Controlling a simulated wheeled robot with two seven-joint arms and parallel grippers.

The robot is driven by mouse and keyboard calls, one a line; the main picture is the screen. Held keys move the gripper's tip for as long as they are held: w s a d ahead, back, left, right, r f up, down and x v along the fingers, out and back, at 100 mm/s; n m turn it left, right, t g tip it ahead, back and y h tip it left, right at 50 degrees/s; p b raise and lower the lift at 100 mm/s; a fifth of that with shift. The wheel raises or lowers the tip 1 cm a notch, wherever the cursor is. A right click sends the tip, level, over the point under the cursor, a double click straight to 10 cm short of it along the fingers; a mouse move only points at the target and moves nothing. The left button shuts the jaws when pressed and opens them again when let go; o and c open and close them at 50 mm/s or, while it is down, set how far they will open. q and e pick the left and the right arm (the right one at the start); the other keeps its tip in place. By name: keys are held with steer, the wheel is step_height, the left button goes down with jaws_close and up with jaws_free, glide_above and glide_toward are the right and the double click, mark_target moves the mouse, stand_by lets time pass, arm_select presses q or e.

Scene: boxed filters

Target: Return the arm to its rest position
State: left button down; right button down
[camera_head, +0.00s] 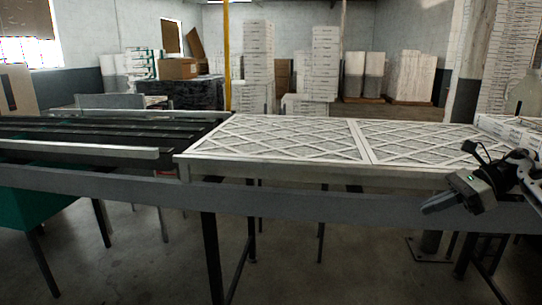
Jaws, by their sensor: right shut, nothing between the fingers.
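My right gripper (437,205) comes in from the right edge, in front of the grey front rail of the table. Its fingers are shut with nothing between them, and they point down and to the left. My right arm (525,172) runs out of the picture at the right. My left gripper does not show. Two white filters with a diamond lattice, a left one (280,137) and a right one (420,139), lie flat side by side on the table beyond my right gripper, apart from it.
A black conveyor (100,130) with metal rails adjoins the filters on the left. A white box (510,130) lies at the right end behind my arm. A green bin (40,207) stands below left. Stacked boxes (325,62) stand far behind. Open floor shows in front.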

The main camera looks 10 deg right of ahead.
steer(key=a+f+m+t+y, duration=0.1)
steer(key=a+f+m+t, duration=0.2)
steer(key=a+f+m, duration=0.45)
steer(key=w+a+f+m+t+y, duration=0.15)
steer(key=a+m, duration=0.25)
steer(key=a, duration=0.7)
steer(key=a+f+m+t+y, duration=0.1)
steer(key=a+f+m+t, duration=0.4)
steer(key=a, duration=0.4)
steer(key=s+a+f+m+g+h, duration=0.1)
steer(key=s+f+m+h, duration=0.4)
steer(key=s+m, duration=0.6)
steer(key=s+a+f+m+g+h, duration=0.2)
steer(key=s+f+m, duration=0.7)
steer(key=m, duration=1)
steer(key=s+a+h, duration=0.2)
steer(key=h, duration=0.2)
steer(key=shift+s, duration=0.3)
